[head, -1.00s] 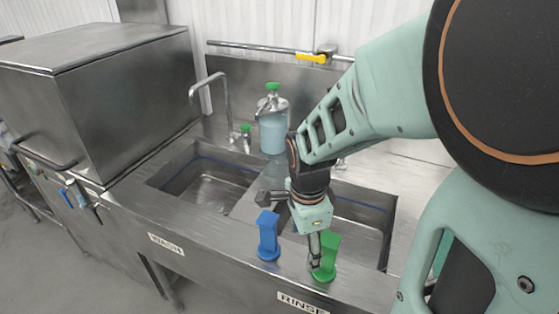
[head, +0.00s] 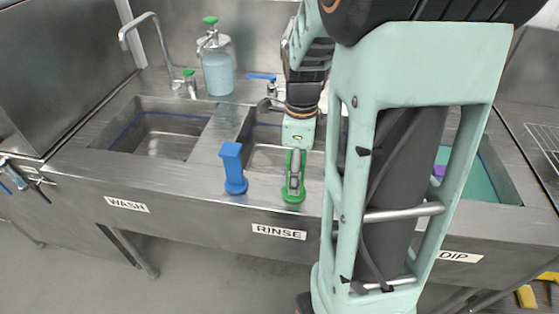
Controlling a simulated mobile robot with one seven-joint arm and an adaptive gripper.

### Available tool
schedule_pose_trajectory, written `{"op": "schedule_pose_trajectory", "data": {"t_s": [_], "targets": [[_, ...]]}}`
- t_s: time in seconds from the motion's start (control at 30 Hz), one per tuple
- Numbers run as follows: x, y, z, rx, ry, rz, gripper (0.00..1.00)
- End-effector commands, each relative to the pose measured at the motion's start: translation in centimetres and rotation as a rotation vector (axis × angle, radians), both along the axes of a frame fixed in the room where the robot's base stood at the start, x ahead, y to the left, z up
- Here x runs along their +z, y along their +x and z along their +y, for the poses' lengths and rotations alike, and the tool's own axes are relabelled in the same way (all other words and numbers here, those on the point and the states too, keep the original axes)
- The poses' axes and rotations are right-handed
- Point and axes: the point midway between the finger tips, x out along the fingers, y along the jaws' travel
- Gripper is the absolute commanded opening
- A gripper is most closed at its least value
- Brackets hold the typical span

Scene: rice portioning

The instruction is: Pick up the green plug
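The green plug (head: 293,197) stands upright on the front ledge of the sink, above the RINSE label. My gripper (head: 293,184) points down at it from above. A grey finger covers the middle of the plug, and green shows on both sides of the finger and at the base. The far finger is hidden, so I cannot tell whether the gripper is closed on the plug or only around it.
A blue plug (head: 232,167) stands on the same ledge, just left of the green one. The wash basin (head: 160,135) is at left. A blue-filled pump bottle (head: 217,65) and a tap (head: 150,35) stand behind. My arm hides part of the right side.

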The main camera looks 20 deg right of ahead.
Motion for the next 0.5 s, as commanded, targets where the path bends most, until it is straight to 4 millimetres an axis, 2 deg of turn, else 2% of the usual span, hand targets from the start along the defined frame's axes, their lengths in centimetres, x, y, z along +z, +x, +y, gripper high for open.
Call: {"op": "schedule_pose_trajectory", "data": {"t_s": [0.13, 0.3, 0.5], "targets": [[-1.4, 0.0, 0.2, 0.001, 0.001, 0.003, 0.67], [-4.1, 0.1, 0.4, 0.000, 0.001, 0.004, 0.67], [-5.4, 0.2, 0.4, 0.001, 0.000, 0.000, 0.67]]}}
